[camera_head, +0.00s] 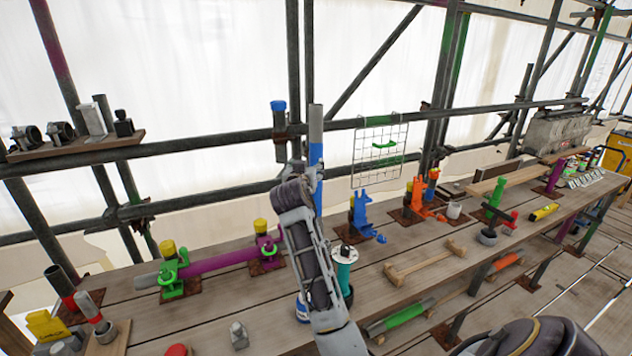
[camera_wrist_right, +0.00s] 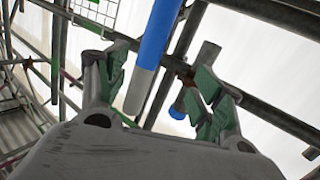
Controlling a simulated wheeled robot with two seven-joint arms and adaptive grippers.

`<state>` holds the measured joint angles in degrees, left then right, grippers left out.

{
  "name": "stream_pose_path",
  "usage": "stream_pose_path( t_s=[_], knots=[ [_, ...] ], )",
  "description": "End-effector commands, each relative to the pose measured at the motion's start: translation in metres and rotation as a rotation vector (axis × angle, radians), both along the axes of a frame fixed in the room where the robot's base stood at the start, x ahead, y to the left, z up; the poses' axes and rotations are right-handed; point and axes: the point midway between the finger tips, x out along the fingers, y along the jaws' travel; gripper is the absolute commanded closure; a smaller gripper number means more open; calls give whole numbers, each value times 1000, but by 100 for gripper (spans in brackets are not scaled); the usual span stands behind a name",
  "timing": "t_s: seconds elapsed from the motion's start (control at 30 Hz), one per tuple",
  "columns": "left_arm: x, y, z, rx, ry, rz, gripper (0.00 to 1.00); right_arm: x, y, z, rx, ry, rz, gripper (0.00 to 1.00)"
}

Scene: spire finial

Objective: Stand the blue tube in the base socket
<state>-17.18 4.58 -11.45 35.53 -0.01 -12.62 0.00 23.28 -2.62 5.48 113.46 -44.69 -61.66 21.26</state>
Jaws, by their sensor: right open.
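The blue tube (camera_head: 316,158) has a grey end and stands near upright beside the scaffold rail. Its lower part is hidden behind my right gripper. The tube (camera_wrist_right: 160,32) also shows in the right wrist view, its grey end between the two fingers. My right gripper (camera_head: 303,175) is close to the tube; in the right wrist view the gripper (camera_wrist_right: 158,85) has its fingers spread, with gaps to the tube. A teal piece with a white flange (camera_head: 345,256) stands on the bench just right of my right forearm. I cannot make out the base socket for certain. My left gripper is out of view.
A purple tube (camera_head: 222,260) lies in a green clamp (camera_head: 173,276) at left. A blue clamp (camera_head: 359,214) and orange clamp (camera_head: 418,198) stand right of my arm. A wooden two-ended piece (camera_head: 425,262) lies on the plank bench. A wire rack (camera_head: 380,152) hangs behind.

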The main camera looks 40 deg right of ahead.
Motion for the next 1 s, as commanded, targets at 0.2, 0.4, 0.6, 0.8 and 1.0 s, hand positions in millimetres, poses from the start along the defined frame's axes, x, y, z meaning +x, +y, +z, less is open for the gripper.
stream_pose_path(
  t_s=[0.2,0.4,0.6,0.8,1.0],
  knots=[
    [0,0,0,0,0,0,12,12,-13,54,-27,-104,-48,33],
    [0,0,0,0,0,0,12,15,-18,76,-39,-146,-68,33],
    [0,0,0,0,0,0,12,15,-19,78,-41,-151,-70,33],
    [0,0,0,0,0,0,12,15,-18,78,-41,-150,-70,33],
    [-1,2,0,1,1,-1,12,14,-17,78,-42,-149,-72,33]
  ],
)
